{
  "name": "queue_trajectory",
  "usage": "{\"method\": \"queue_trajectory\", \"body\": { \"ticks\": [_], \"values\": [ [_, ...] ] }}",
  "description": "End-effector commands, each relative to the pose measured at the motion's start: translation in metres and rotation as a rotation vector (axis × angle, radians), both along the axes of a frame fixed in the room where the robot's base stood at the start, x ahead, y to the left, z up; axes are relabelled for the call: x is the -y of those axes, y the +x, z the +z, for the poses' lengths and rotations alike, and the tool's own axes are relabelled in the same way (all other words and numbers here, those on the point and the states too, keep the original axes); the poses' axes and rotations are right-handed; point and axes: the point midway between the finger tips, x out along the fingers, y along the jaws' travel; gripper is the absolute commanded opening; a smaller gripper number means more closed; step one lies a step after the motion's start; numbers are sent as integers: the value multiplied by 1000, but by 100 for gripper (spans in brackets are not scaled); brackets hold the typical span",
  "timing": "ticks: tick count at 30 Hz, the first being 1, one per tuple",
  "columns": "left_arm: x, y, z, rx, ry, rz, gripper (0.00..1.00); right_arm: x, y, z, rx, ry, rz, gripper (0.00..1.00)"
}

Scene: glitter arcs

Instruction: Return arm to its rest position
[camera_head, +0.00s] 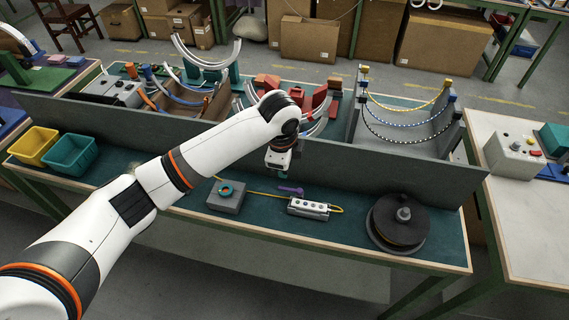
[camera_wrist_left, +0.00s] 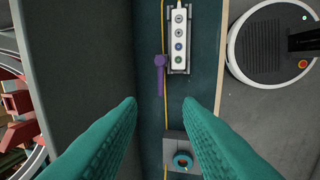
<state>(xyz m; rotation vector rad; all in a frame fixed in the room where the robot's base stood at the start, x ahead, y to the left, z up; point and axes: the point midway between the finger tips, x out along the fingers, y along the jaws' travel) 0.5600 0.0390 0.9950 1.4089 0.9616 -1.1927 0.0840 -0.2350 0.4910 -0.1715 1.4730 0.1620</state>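My left arm reaches in from the left in the head view, and my left gripper (camera_head: 279,160) hangs over the bench near the grey partition. In the left wrist view its two teal fingers (camera_wrist_left: 158,102) are apart with nothing between them. Below lie a grey block with a teal ring (camera_head: 226,193), a purple piece (camera_head: 290,190) and a white button box (camera_head: 308,208). The left wrist view also shows the block (camera_wrist_left: 181,140), the purple piece (camera_wrist_left: 160,68) and the button box (camera_wrist_left: 180,40). My right arm is not in view.
A grey partition (camera_head: 385,166) runs along the bench behind the gripper. Beyond it stand fixtures with curved tubes (camera_head: 405,125). A black reel (camera_head: 398,222) stands at the bench's right. Yellow (camera_head: 35,145) and teal (camera_head: 70,153) bins sit at the left.

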Motion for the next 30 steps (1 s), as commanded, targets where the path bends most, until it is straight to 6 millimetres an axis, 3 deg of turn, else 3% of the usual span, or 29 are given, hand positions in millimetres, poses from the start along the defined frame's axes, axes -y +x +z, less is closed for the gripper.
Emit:
{"method": "queue_trajectory", "body": {
  "ticks": [17,20,24,30],
  "values": [
    [4,-7,-6,-7,-18,9,32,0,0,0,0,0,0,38],
    [14,-27,-20,-21,-76,44,32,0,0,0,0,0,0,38],
    [27,-71,-44,-48,-212,175,32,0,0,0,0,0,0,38],
    [13,-131,-66,-79,-392,493,32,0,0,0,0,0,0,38]
  ]
}}
